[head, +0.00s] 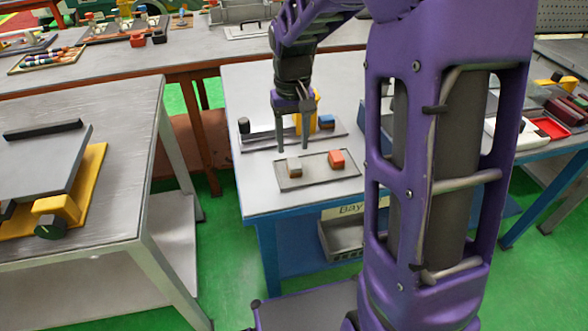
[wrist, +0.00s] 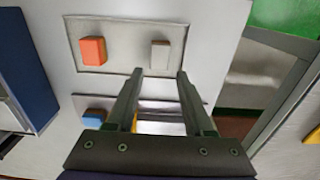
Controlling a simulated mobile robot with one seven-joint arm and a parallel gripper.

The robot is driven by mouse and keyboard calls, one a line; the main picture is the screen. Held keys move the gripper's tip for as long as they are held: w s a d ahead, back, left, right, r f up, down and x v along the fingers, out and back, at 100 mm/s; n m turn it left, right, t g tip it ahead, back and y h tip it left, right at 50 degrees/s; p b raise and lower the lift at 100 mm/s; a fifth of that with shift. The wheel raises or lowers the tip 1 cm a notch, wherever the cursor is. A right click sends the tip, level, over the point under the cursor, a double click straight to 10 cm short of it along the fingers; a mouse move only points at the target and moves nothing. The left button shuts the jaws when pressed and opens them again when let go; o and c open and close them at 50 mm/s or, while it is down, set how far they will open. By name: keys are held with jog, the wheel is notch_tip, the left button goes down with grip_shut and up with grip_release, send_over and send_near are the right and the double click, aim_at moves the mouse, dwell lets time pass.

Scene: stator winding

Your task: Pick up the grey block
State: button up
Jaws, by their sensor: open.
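The grey block (head: 294,167) sits on the left part of a shallow grey tray (head: 316,179) on the table. In the wrist view the grey block (wrist: 160,54) stands upright-looking at the right side of the tray (wrist: 118,20). A red-orange block (head: 336,158) shares the tray; it also shows in the wrist view (wrist: 92,50). My gripper (head: 293,149) is open and empty, pointing down. Its fingertips (wrist: 160,73) appear close to the grey block, on the near side of it in the wrist view. I cannot tell the exact height gap.
Behind the tray lies a second grey plate (head: 258,143) with a black cylinder (head: 244,125), a yellow part (head: 307,110) and a blue block (head: 326,121). A separate table (head: 100,90) stands at the left. The table front edge is bare.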

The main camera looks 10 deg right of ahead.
aim_at(294, 163)
jog(key=f, duration=0.2)
jog(key=s+f+b, duration=0.1)
jog(key=f, duration=0.1)
jog(key=shift+f, duration=0.9)
grip_shut()
